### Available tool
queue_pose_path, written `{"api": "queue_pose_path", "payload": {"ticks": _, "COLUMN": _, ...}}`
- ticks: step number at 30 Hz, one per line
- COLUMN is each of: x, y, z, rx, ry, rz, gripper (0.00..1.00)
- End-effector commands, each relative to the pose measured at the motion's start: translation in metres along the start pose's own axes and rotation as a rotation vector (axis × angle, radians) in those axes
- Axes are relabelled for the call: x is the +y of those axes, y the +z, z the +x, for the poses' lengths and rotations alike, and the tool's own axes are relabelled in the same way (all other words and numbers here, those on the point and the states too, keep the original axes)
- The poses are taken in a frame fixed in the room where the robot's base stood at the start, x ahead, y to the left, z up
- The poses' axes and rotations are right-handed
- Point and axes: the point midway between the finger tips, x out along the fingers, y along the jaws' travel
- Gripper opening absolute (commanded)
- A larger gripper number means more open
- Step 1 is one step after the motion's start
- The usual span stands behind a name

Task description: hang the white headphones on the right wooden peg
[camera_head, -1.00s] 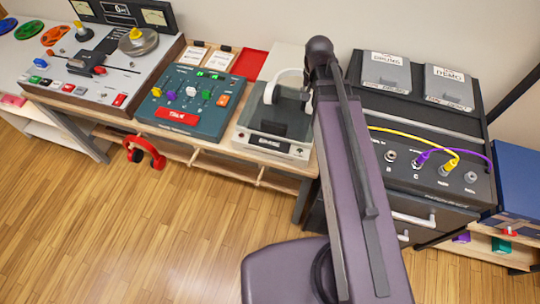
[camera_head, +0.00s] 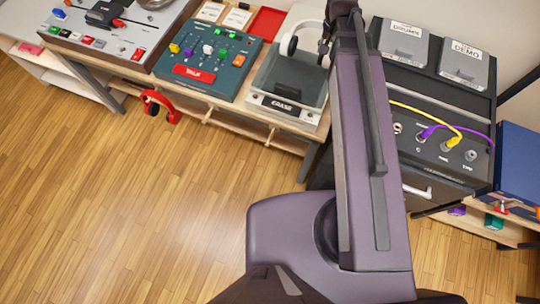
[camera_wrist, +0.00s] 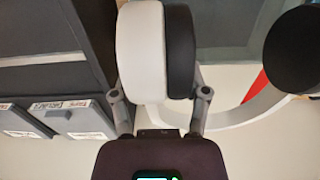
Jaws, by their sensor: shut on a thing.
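The white headphones (camera_head: 309,23), with a white band and black ear pads, are at the top of the head view, above the grey ERASE device. My gripper (camera_head: 325,45) is partly hidden behind my arm there. In the wrist view my gripper (camera_wrist: 160,96) is shut on one ear cup (camera_wrist: 140,50), a finger on each side. The white band (camera_wrist: 245,112) curves right to the other cup (camera_wrist: 292,50). The right wooden peg (camera_head: 270,134) sticks out from the table's front edge below the ERASE device and is bare.
Red headphones (camera_head: 160,106) hang on the left peg, and a middle peg (camera_head: 208,115) is bare. The ERASE device (camera_head: 287,90) and a teal mixer (camera_head: 208,60) stand on the table. A black amp rack (camera_head: 440,110) with cables stands at right. The wooden floor in front is clear.

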Motion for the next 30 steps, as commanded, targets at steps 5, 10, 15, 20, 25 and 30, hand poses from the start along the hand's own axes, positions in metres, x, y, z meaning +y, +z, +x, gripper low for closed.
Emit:
{"api": "queue_pose_path", "payload": {"ticks": 5, "x": 0.0, "y": 0.0, "z": -0.037, "rx": 0.0, "ry": 0.0, "rz": 0.0, "gripper": 0.0}}
{"api": "queue_pose_path", "payload": {"ticks": 10, "x": 0.0, "y": 0.0, "z": -0.064, "rx": 0.0, "ry": 0.0, "rz": 0.0, "gripper": 0.0}}
{"api": "queue_pose_path", "payload": {"ticks": 15, "x": 0.0, "y": 0.0, "z": -0.088, "rx": 0.0, "ry": 0.0, "rz": 0.0, "gripper": 0.0}}
{"api": "queue_pose_path", "payload": {"ticks": 20, "x": 0.0, "y": 0.0, "z": -0.105, "rx": 0.0, "ry": 0.0, "rz": 0.0, "gripper": 0.0}}
{"api": "queue_pose_path", "payload": {"ticks": 25, "x": 0.0, "y": 0.0, "z": -0.113, "rx": 0.0, "ry": 0.0, "rz": 0.0, "gripper": 0.0}}
{"api": "queue_pose_path", "payload": {"ticks": 30, "x": 0.0, "y": 0.0, "z": -0.114, "rx": 0.0, "ry": 0.0, "rz": 0.0, "gripper": 0.0}}
